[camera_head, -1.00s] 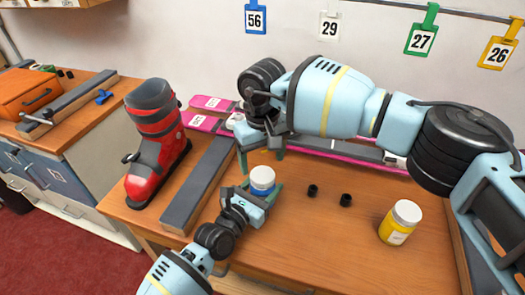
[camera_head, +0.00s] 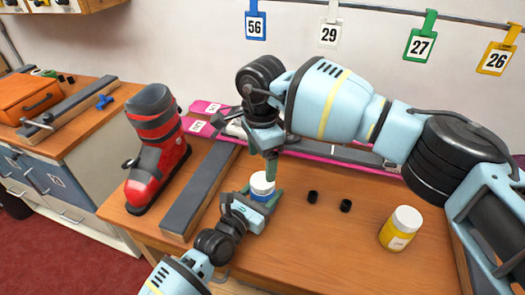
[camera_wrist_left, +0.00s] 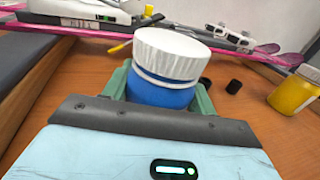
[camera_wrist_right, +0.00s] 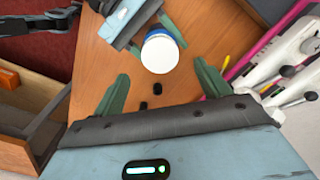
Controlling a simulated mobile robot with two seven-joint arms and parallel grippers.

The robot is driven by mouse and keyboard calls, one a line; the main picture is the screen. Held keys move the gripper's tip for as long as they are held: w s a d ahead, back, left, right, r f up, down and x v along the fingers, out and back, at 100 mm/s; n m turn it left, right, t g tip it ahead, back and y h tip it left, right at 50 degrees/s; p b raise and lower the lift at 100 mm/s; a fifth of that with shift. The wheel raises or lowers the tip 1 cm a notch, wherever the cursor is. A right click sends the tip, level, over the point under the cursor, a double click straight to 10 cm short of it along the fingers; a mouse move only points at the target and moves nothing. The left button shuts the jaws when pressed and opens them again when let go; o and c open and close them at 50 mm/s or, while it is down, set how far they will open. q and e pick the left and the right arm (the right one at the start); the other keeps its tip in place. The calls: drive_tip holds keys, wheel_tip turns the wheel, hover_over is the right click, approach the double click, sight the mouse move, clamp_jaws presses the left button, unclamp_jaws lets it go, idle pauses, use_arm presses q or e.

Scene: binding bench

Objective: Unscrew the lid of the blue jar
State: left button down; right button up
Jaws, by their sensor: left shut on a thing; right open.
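The blue jar (camera_head: 258,197) stands upright on the wooden bench with its white lid (camera_head: 262,182) on top. In the left wrist view the blue body (camera_wrist_left: 158,93) shows between the green fingers, with the ridged white lid (camera_wrist_left: 172,52) above them. My left gripper (camera_head: 262,202) is shut on the jar body from the front left. My right gripper (camera_head: 270,166) points down above the jar, open and empty. In the right wrist view the lid (camera_wrist_right: 160,54) shows beyond and between its spread fingers, apart from them.
A yellow jar (camera_head: 396,238) with a white lid stands at the right. Two small black cylinders (camera_head: 312,197) (camera_head: 346,205) lie between the jars. A grey bar (camera_head: 200,190) and a red ski boot (camera_head: 158,165) are at the left. Pink skis (camera_head: 340,157) lie behind.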

sight(263, 180)
drive_tip(key=m, duration=0.5)
drive_tip(key=shift+r, duration=0.25)
drive_tip(key=m, duration=0.3)
drive_tip(key=shift+r, duration=0.15)
drive_tip(key=m, duration=0.5)
drive_tip(key=shift+r, duration=0.2)
drive_tip(key=m, duration=0.4)
drive_tip(key=shift+d+r+m, duration=0.1)
drive_tip(key=shift+r+m, duration=0.1)
drive_tip(key=shift+m, duration=0.1)
drive_tip(key=shift+f, duration=0.1)
drive_tip(key=shift+f, duration=3.9)
drive_tip(key=c, duration=1)
